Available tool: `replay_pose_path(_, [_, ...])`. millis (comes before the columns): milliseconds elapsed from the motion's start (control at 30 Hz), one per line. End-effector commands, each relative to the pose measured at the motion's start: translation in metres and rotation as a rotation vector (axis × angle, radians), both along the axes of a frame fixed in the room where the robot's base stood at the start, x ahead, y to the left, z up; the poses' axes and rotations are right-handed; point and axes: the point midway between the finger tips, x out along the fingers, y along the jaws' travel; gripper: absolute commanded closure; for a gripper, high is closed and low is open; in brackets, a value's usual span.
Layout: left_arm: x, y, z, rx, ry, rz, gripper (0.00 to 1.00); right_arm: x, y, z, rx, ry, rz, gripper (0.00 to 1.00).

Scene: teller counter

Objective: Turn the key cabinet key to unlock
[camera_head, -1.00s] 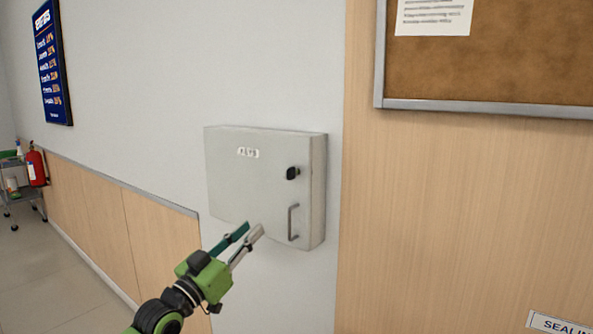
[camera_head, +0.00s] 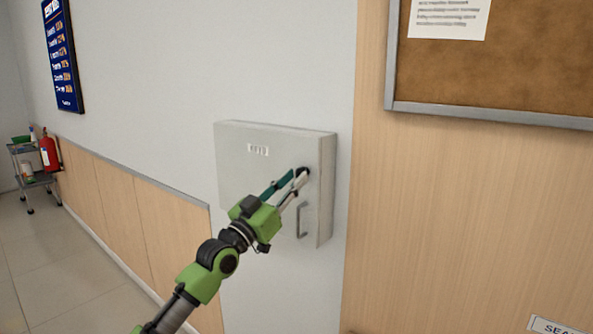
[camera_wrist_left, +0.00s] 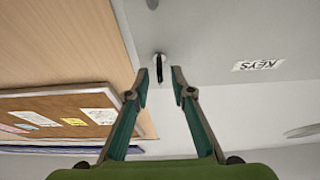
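The grey key cabinet (camera_head: 245,180) hangs on the wall, its door closed. It also shows upside down in the left wrist view (camera_wrist_left: 215,40). The dark key in its lock (camera_head: 305,171) is on the right side of the door, mostly hidden by the fingers. In the left wrist view the key (camera_wrist_left: 159,70) stands between the fingertips, with a gap on either side. My left gripper (camera_head: 295,175) is at the key, pointing at the door. In the left wrist view its fingers (camera_wrist_left: 160,86) are open. My right gripper is not in view.
A metal door handle (camera_head: 302,220) sits just below the lock. A cork board (camera_head: 500,70) hangs on the wood panel at right. A red fire extinguisher (camera_head: 48,153) and a small cart (camera_head: 30,180) stand far left. The wall around the cabinet is clear.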

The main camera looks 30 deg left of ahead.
Motion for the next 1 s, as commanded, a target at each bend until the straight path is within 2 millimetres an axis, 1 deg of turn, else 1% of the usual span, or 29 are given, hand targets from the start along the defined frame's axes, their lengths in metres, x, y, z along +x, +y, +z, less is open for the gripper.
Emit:
replay_pose_path(33, [0.006, 0.0, 0.005, -0.001, -0.001, 0.0, 0.78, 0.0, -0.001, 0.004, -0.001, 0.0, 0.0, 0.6])
replay_pose_path(200, [0.016, -0.001, 0.007, 0.0, -0.001, 0.0, 0.78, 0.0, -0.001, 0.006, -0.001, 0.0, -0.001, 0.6])
replay_pose_path(500, [0.018, -0.001, 0.007, 0.0, 0.001, 0.0, 0.78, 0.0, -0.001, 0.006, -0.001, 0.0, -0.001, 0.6])
replay_pose_path(533, [0.018, -0.001, 0.007, 0.0, 0.001, 0.0, 0.8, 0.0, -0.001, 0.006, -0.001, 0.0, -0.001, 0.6])
replay_pose_path(567, [0.018, -0.001, 0.007, 0.0, 0.0, 0.0, 0.88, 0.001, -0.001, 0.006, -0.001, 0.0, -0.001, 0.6])
replay_pose_path(600, [0.018, -0.001, 0.007, 0.001, 0.0, 0.0, 0.99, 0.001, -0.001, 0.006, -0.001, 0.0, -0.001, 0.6])
replay_pose_path(633, [0.018, -0.001, 0.007, 0.001, 0.0, 0.0, 1.0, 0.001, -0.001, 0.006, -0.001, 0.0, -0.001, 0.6])
replay_pose_path(867, [0.018, -0.001, 0.006, 0.003, 0.001, 0.0, 1.0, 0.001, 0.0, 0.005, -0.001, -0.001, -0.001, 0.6])
replay_pose_path(1000, [0.018, -0.001, 0.005, 0.026, -0.001, 0.001, 1.0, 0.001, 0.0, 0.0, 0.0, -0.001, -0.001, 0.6])
